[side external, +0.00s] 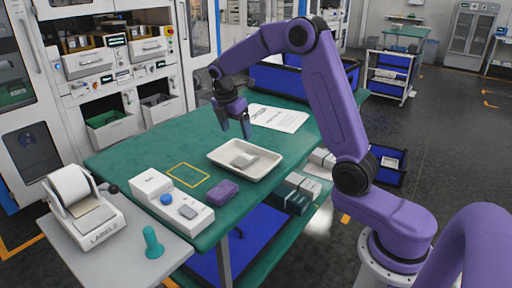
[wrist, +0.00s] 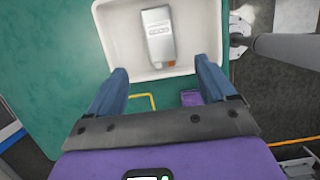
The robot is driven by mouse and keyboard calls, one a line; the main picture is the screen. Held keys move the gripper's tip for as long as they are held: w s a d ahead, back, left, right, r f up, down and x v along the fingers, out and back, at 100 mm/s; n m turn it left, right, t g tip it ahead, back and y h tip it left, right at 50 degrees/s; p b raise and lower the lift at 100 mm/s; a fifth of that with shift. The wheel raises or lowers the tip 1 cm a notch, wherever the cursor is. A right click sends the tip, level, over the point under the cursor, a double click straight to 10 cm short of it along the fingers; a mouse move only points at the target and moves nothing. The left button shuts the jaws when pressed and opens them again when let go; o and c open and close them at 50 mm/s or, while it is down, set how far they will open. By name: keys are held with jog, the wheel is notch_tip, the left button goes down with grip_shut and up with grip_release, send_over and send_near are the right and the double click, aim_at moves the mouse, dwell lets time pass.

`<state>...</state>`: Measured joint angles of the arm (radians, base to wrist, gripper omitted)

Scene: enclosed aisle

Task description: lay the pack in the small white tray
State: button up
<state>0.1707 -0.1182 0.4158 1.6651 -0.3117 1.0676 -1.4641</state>
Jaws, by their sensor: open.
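The small white tray (side external: 266,165) stands on the green table, and it also shows at the top of the wrist view (wrist: 114,42). A silver-grey pack (side external: 244,159) lies inside the tray. In the wrist view the pack (wrist: 158,36) shows a pale label band and lies apart from the side walls. My gripper (side external: 234,130) is above the table near the tray's far left side, clear of the pack. In the wrist view its two blue fingers (wrist: 160,78) are spread wide with nothing between them.
A purple case (side external: 222,192) lies in front of the tray beside a yellow outlined rectangle (side external: 188,175). A white box with a blue button (side external: 172,202) is at the front left. A paper sheet (side external: 278,118) lies behind the tray. The table's left part is clear.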

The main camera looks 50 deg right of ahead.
jog(key=s+a+r+m+t+y, duration=0.1)
jog(key=s+a+m+y, duration=0.15)
jog(key=s+a, duration=1.25)
jog(key=s+f+m+y, duration=0.1)
jog(key=s+m, duration=0.2)
jog(key=s, duration=1.7)
jog(key=shift+s+f+g, duration=0.3)
jog(key=shift+s+g, duration=0.1)
